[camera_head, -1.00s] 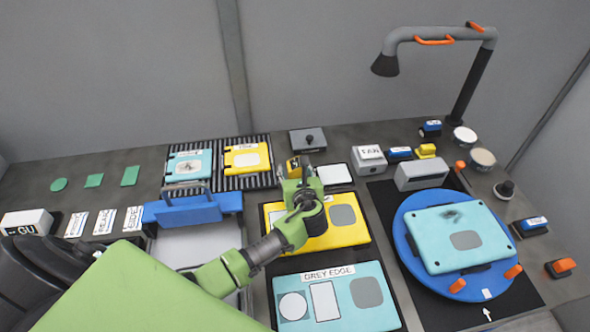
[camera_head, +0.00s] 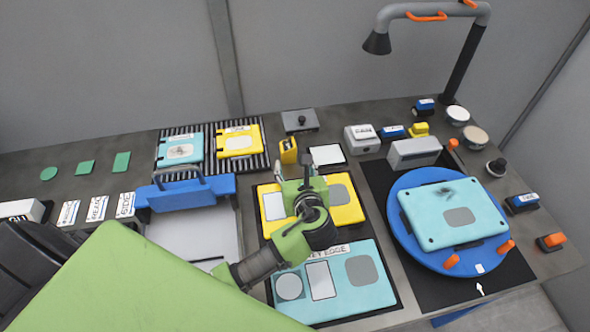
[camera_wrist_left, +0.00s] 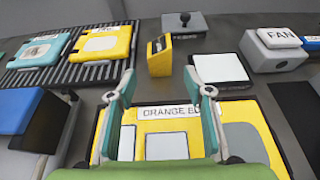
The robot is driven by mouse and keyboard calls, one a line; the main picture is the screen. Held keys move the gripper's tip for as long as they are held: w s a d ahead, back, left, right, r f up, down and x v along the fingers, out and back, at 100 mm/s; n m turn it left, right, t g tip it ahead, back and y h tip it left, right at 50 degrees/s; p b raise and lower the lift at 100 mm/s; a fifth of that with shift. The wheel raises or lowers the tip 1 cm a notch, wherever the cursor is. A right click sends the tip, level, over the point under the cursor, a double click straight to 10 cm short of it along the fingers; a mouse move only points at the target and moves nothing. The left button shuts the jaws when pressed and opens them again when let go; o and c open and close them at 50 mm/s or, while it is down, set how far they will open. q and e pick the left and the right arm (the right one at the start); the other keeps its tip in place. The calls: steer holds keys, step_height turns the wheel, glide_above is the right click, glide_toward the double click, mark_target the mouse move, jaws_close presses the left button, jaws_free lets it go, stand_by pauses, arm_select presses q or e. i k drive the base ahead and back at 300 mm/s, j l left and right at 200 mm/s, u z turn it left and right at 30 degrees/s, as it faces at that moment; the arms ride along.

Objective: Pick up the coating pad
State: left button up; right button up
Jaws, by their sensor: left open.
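A small upright yellow block (camera_head: 288,151) with a dark marked face stands behind the orange-edge board; it also shows in the left wrist view (camera_wrist_left: 160,60). A flat white square pad (camera_head: 327,156) lies on a dark base just right of it, also in the left wrist view (camera_wrist_left: 219,68). I cannot tell for sure which is the coating pad; the block is the likelier. My left gripper (camera_head: 293,172) is open and empty above the yellow board, short of the block. In the left wrist view its fingers (camera_wrist_left: 158,82) are spread, with the block beyond and between them. My right gripper is not in view.
The yellow board (camera_head: 342,203) and the teal board (camera_head: 345,292) lie below my arm. A blue-handled tray (camera_head: 190,195) is to the left. A rack (camera_head: 205,165) with two panels, a knobbed grey block (camera_head: 300,121) and a FAN box (camera_head: 361,139) stand around. A blue turntable (camera_head: 420,255) is right.

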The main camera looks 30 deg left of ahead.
mark_target(551, 242)
steer(key=k+l, duration=1.2)
steer(key=l, duration=0.15)
